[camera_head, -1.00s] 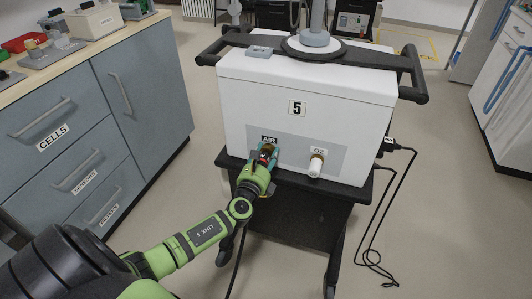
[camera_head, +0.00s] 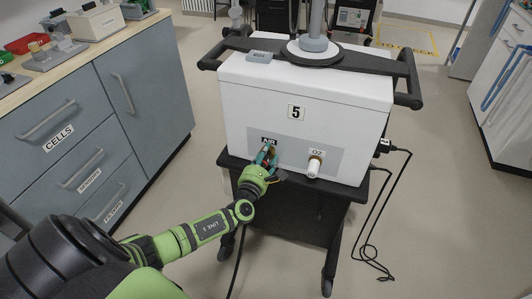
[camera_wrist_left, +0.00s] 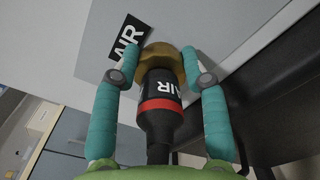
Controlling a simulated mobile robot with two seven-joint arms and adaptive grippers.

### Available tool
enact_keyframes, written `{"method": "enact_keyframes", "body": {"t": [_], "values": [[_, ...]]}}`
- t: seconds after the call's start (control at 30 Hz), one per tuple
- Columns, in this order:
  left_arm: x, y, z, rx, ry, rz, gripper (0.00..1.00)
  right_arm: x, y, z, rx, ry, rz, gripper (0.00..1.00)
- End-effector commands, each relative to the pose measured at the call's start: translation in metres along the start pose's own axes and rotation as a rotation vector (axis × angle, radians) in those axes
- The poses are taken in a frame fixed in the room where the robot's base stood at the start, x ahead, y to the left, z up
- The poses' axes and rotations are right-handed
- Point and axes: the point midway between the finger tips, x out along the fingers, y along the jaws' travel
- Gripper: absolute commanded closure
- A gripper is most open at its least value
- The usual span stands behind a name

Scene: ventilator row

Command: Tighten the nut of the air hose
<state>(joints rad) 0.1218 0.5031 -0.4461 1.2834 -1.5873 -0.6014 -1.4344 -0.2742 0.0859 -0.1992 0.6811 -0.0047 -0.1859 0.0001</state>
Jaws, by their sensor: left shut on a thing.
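The brass nut (camera_wrist_left: 158,62) sits at the AIR port on the ventilator's front panel, around the end of the black air hose connector (camera_wrist_left: 160,115). The connector has a red band and an AIR label. My left gripper (camera_head: 265,158) is at this port. In the left wrist view, its two teal fingers (camera_wrist_left: 160,75) are shut on the nut from both sides. In the head view the nut is mostly hidden by the gripper. My right gripper is not in view.
The white ventilator (camera_head: 300,90), marked 5, stands on a dark cart (camera_head: 300,190). A white O2 fitting (camera_head: 314,166) is right of the AIR port. A drawer cabinet (camera_head: 100,140) stands at left. Black cables (camera_head: 372,235) hang at right. Floor between is clear.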

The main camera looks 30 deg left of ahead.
Motion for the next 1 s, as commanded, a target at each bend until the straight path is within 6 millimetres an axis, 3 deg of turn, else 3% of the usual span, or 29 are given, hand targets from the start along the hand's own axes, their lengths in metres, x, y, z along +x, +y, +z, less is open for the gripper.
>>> {"method": "enact_keyframes", "body": {"t": [0.53,1.0], "values": [[0.0,0.001,0.003,0.518,0.0,0.001,0.88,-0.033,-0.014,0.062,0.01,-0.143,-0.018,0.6],[0.001,0.001,0.002,0.959,0.001,0.0,0.88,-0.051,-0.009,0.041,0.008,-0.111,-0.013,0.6]]}}
